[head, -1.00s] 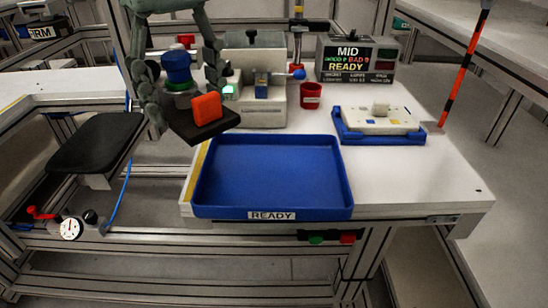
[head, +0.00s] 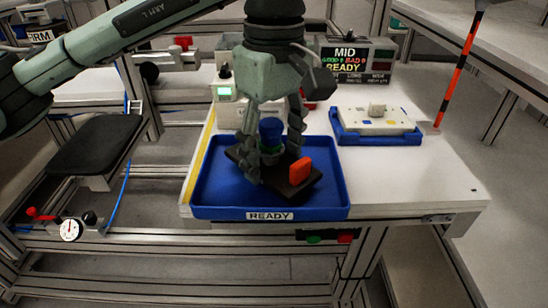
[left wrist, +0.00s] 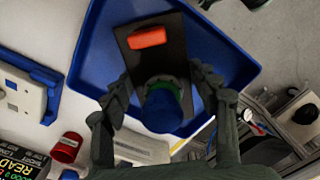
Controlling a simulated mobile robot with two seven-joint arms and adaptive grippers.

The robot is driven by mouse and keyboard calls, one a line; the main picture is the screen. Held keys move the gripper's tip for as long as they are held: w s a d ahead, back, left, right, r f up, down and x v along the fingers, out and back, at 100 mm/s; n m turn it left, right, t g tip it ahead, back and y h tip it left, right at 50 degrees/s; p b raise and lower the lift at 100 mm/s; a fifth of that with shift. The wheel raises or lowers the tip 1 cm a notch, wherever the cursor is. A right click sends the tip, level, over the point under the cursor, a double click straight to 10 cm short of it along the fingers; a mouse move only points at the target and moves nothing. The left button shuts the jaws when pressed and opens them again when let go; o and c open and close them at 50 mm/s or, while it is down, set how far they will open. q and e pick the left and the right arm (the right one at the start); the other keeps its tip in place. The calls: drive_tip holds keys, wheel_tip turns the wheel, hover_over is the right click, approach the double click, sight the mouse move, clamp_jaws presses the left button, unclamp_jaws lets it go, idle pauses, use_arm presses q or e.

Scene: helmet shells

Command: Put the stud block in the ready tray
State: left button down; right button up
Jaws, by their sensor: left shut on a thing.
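The stud block (head: 307,187) is a dark flat plate with an orange block and a blue-and-green knob on top. My left gripper (head: 272,155) is shut on its knob, a finger on either side. The block is within the outline of the blue ready tray (head: 336,180) and slightly tilted in the picture; I cannot tell whether it touches the tray floor. In the left wrist view the plate (left wrist: 165,52) shows over the tray (left wrist: 92,50), between the fingers. The gripper hides part of the plate. My right gripper is not in view.
A blue tray with a white plate (head: 375,118) stands on the table, right of the ready tray. Behind are a sign box (head: 352,60) and a red cup, clear in the left wrist view (left wrist: 66,147). The table's front right (head: 430,180) is free.

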use_arm(q)
drive_tip(key=shift+f, duration=0.8)
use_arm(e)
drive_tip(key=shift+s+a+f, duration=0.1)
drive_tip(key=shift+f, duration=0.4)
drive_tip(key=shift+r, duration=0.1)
use_arm(q)
drive_tip(key=shift+f, duration=0.1)
drive_tip(key=c, duration=0.6)
unclamp_jaws()
drive_tip(key=shift+o, duration=0.7)
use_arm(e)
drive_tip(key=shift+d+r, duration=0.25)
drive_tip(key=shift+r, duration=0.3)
